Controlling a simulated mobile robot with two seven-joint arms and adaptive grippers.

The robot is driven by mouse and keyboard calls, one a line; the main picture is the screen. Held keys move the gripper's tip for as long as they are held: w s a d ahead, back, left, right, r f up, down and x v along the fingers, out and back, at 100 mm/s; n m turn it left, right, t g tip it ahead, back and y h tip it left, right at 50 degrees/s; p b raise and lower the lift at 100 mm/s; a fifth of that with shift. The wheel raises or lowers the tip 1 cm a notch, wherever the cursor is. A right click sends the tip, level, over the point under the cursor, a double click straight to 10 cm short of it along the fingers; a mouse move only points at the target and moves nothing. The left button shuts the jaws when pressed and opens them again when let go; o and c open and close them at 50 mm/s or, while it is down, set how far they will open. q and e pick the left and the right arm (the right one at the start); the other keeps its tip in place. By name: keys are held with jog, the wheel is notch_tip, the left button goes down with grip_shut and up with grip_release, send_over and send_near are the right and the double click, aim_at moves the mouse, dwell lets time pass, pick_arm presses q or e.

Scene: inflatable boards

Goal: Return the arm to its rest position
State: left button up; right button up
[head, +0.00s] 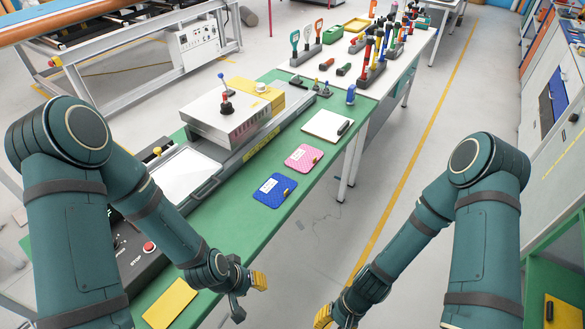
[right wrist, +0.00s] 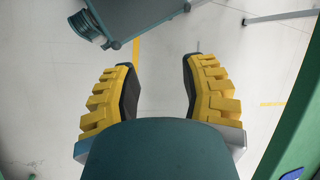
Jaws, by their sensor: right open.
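My right gripper (right wrist: 158,75) is open in the right wrist view. Its two yellow-padded fingers stand wide apart with only grey floor between them. In the head view my right arm (head: 478,225) reaches down over the floor, right of the green bench, and its gripper is partly cut off at the bottom edge. My left arm (head: 75,210) bends in over the bench. Its gripper (head: 248,294) hangs near the bench's front edge, with a yellow pad showing. I see nothing held in it, but its jaw gap is unclear.
The green bench (head: 228,222) carries a machine with a white platen (head: 187,174), a blue pad (head: 275,190), a pink pad (head: 304,158) and a yellow sheet (head: 171,304). A white tool table (head: 413,48) stands beyond. Open floor lies right of the bench; cabinets (head: 555,110) line the right side.

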jog(key=w+f+n+t+b, duration=0.1)
jog(key=w+f+t+b, duration=0.1)
jog(key=w+t+b, duration=0.2)
jog(key=w+b, duration=0.3)
jog(key=b, duration=0.1)
jog(key=shift+w+f+t+h+b, duration=0.2)
jog(key=shift+w+t+h+b, duration=0.1)
jog(key=shift+w+t+b, duration=0.1)
jog(key=shift+s+d, duration=0.1)
